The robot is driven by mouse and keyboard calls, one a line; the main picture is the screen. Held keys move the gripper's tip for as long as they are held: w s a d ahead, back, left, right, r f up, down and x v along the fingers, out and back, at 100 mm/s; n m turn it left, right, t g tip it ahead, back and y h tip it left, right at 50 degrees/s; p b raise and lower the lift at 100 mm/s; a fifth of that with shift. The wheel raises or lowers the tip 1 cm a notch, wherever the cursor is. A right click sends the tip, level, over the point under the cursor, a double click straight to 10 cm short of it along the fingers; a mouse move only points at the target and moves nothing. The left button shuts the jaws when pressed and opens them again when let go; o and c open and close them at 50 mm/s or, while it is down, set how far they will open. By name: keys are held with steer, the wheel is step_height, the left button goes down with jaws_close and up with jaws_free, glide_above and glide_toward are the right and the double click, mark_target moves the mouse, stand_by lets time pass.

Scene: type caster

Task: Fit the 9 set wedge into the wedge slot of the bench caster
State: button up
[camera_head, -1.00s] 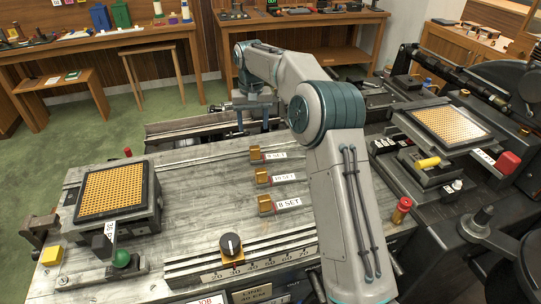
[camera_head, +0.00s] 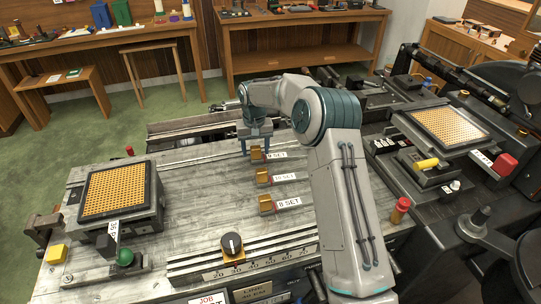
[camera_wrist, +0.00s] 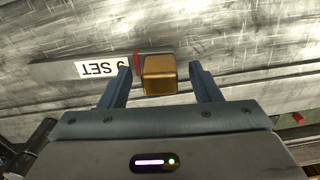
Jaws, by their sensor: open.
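The 9 set wedge (camera_head: 257,152) is a small brass block on the grey bench top, beside its white "9 SET" label (camera_head: 276,155). In the wrist view the wedge (camera_wrist: 160,75) lies between the two blue fingers of my gripper (camera_wrist: 160,84). The fingers are open, with a gap on each side of it. In the head view my gripper (camera_head: 256,145) is right over the wedge and partly hides it. The wedge slot of the bench caster cannot be made out clearly.
Two similar brass wedges, 10 SET (camera_head: 263,177) and 8 SET (camera_head: 266,204), stand in a row nearer the front. A block with an orange grid (camera_head: 152,220) is at the left, a black knob (camera_head: 231,244) at the front. The bench between is clear.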

steer(key=c, duration=1.2)
steer(key=shift+r, duration=0.1)
jaws_close()
